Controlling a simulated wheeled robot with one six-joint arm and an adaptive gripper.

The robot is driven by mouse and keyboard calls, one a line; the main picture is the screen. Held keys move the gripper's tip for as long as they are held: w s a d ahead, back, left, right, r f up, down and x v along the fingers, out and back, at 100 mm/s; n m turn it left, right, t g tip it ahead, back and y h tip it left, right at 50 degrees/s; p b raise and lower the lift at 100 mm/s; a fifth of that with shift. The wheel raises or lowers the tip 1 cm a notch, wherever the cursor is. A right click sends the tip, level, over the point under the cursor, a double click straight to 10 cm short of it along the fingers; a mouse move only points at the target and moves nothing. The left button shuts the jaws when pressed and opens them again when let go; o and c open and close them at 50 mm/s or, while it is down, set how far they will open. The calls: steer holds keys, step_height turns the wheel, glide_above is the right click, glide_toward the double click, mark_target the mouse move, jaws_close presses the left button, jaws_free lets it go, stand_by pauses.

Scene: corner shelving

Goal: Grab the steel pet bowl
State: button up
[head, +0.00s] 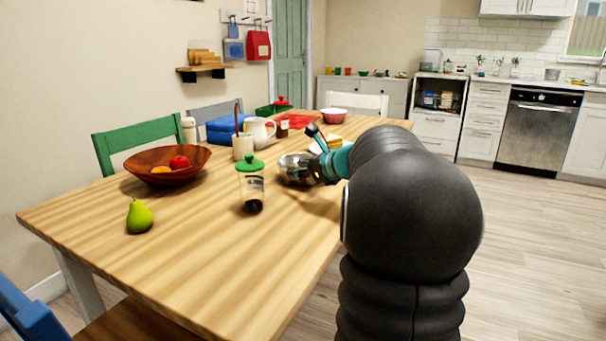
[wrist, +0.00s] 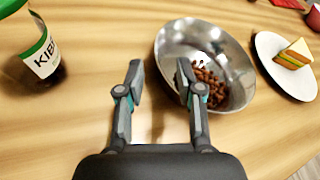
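The steel pet bowl (wrist: 228,52) sits on the wooden table with brown kibble in it. In the head view the bowl (head: 291,170) is partly hidden by my arm. My gripper (wrist: 158,72) is open, its two fingers spread apart. In the wrist view the right finger overlaps the bowl's left rim and the left finger is outside the bowl. I cannot tell whether either finger touches it. In the head view my gripper (head: 322,152) is at the bowl's right side, and its fingers are small there.
A green-lidded jar (head: 251,187) labelled in part "KIB" stands left of the bowl. A plate with a sandwich (wrist: 290,60) is to its right. A wooden fruit bowl (head: 150,172), a pear (head: 139,216) and a white pitcher (head: 262,132) are also on the table. The front of the table is clear.

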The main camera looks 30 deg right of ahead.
steer(key=x, duration=0.5)
steer(key=shift+a+f, duration=0.1)
steer(key=shift+a, duration=0.05)
jaws_close()
